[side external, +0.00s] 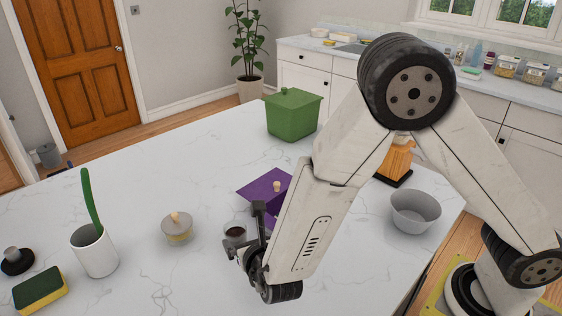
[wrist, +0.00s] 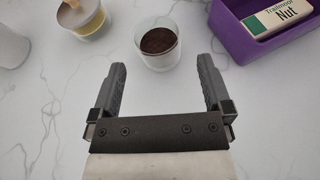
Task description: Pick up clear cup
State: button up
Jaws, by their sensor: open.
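The clear cup (wrist: 157,48) holds dark brown contents and stands upright on the white marble-patterned counter. In the wrist view it is just beyond the fingertips, roughly centred between them. My gripper (wrist: 162,72) is open and empty, with one finger to each side of the line to the cup. In the side view the cup (side external: 235,233) shows beside my gripper (side external: 245,235), which partly covers it.
A purple bin (wrist: 232,40) with a Nut box (wrist: 278,20) stands right of the cup. A lidded jar (wrist: 84,20) is to its left. A white holder (side external: 95,252), sponge (side external: 40,290), green container (side external: 293,115) and grey bowl (side external: 415,210) stand farther off.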

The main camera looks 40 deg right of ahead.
aim_at(233, 226)
jog(key=shift+x, duration=1.4)
jog(key=shift+x, duration=2.55)
jog(key=shift+a, duration=0.2)
jog(key=shift+r, duration=0.1)
jog(key=c, duration=1.2)
jog(key=shift+r, duration=0.1)
